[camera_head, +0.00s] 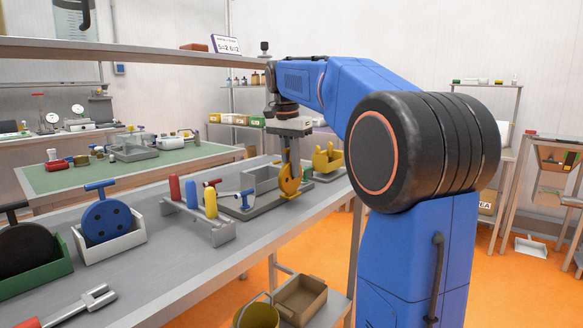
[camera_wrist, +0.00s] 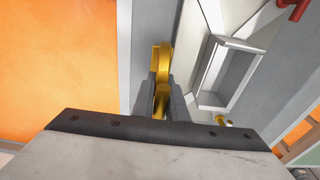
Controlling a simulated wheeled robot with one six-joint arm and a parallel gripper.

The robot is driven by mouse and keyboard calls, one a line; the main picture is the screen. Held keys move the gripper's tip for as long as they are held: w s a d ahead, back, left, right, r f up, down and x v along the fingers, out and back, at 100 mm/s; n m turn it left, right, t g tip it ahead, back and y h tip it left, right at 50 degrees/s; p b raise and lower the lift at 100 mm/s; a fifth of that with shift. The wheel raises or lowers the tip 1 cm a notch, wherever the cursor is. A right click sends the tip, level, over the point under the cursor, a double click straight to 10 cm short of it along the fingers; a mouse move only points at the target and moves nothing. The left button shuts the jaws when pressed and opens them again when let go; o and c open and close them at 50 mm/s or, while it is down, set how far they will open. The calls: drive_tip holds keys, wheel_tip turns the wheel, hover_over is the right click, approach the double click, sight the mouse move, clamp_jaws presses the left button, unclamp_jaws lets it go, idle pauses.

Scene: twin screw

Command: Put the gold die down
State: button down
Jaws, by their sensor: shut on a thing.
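The gold die (camera_head: 289,181) is a flat, rounded gold piece with dark holes, upright below my gripper (camera_head: 289,163) in the head view. My gripper is shut on it. In the wrist view the gold die (camera_wrist: 163,58) sticks out between the two dark fingers of my gripper (camera_wrist: 161,92). Its lower edge is close to the grey bench (camera_head: 172,262), near the bench's right edge. I cannot tell whether it touches the surface. The fingers hide part of the die.
A grey open-topped fixture (camera_head: 240,212) lies beside the die. A rack (camera_head: 215,234) with red, blue and yellow pegs stands left of it. A blue disc (camera_head: 106,221) sits in a white holder. A yellow piece (camera_head: 327,159) stands beyond the die. Bare bench lies in front.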

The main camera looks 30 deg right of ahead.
drive_tip(key=shift+f, duration=0.1)
drive_tip(key=c, duration=1.8)
unclamp_jaws()
drive_tip(key=shift+o, duration=0.2)
drive_tip(key=r, duration=0.4)
drive_tip(key=a+r, duration=0.1)
drive_tip(key=r, duration=0.7)
drive_tip(key=shift+s+a, duration=0.2)
drive_tip(key=shift+s, duration=0.05)
